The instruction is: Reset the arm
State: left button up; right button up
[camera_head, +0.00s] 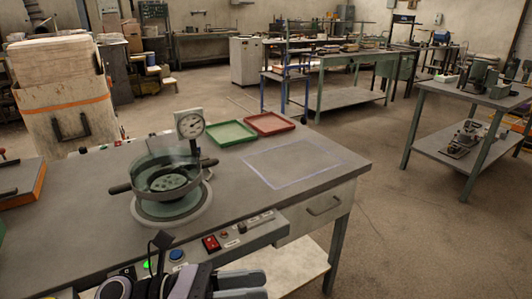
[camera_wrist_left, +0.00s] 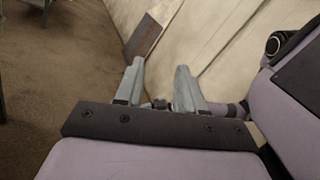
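My left gripper (camera_head: 240,283) is at the bottom edge of the head view, in front of the workbench (camera_head: 100,215) and apart from everything on it. In the left wrist view the two fingers of this gripper (camera_wrist_left: 159,82) stand apart with nothing between them. A dark round pan (camera_head: 166,180) with side handles sits upright on a round grey base on the bench, with a dial gauge (camera_head: 190,124) behind it. My right gripper is in neither view.
A green tray (camera_head: 229,133) and a red tray (camera_head: 269,123) lie at the bench's back. A pale outlined rectangle (camera_head: 293,163) marks a bare area to the right. A control panel with a red switch (camera_head: 211,243) runs along the front edge.

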pick_arm(q)
jog(key=w+a+f+n+t+y+p, duration=0.1)
jog(key=a+f+n+t+y, duration=0.3)
jog(key=n, duration=0.6)
jog(key=w+a+f+n+t+y, duration=0.1)
jog(key=w+a+n+t+y, duration=0.15)
jog(key=n+t, duration=0.6)
jog(key=w+a+f+n+t+y+p, duration=0.1)
jog(key=a+f+n+t+y, duration=0.2)
jog(key=n, duration=0.9)
jog(key=s+a+f+n+g+y, duration=0.3)
jog(key=s+f+n, duration=0.3)
jog(key=f+n, duration=0.2)
jog(key=s+a+f+n+g+y+p, duration=0.1)
jog(key=s+a+f+n+g+y, duration=0.2)
jog(key=f+n, duration=0.5)
jog(key=s+a+y, duration=0.1)
jog(key=s+a, duration=0.1)
jog(key=s, duration=0.1)
jog(key=shift+s+g, duration=0.2)
jog(key=shift+g, duration=0.15)
